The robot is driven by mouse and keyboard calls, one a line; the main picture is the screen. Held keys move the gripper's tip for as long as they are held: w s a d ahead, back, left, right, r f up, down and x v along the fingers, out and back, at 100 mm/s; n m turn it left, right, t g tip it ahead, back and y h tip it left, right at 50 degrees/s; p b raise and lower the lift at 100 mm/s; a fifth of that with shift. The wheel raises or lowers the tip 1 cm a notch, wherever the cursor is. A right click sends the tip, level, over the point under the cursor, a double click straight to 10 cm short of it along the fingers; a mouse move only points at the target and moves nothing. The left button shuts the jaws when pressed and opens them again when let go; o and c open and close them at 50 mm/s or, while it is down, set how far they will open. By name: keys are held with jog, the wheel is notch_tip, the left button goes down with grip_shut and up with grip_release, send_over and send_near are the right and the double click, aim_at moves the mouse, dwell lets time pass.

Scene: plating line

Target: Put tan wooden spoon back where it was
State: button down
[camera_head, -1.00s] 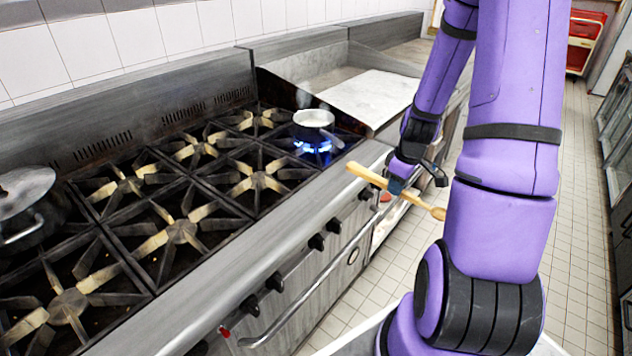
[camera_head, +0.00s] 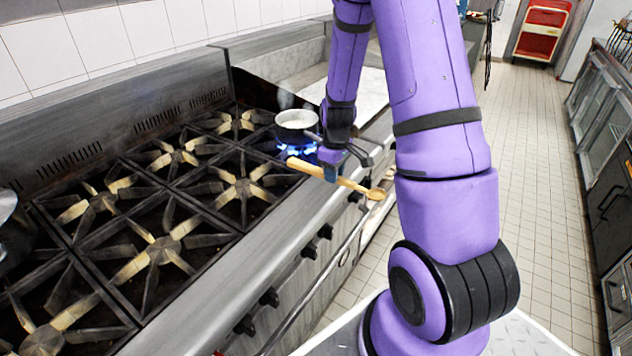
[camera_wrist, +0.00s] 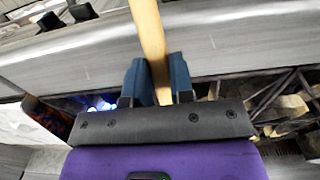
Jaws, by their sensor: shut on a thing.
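The tan wooden spoon (camera_head: 352,185) is held across my gripper (camera_head: 333,173) near the front edge of the stove. Its bowl end points right, over the side of the stove front, and its handle end points left toward the burners. In the wrist view the spoon (camera_wrist: 151,45) stands between the two blue fingertips of my gripper (camera_wrist: 157,80), which are shut on it. The spoon's far end runs out of the top of the wrist view.
A small pot (camera_head: 297,119) sits over a lit blue flame (camera_head: 305,149) just behind my gripper. Several unlit burner grates (camera_head: 165,250) fill the stove top to the left. A dark pot (camera_head: 8,225) shows at the left edge. A tiled floor aisle (camera_head: 540,200) is clear at right.

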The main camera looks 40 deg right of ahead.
jog(key=w+a, duration=0.3)
jog(key=shift+w+f, duration=0.25)
jog(key=shift+w, duration=0.1)
jog(key=shift+a+f, duration=0.1)
jog(key=shift+f, duration=1.6)
jog(key=shift+f, duration=0.15)
jog(key=c, duration=1)
grip_release()
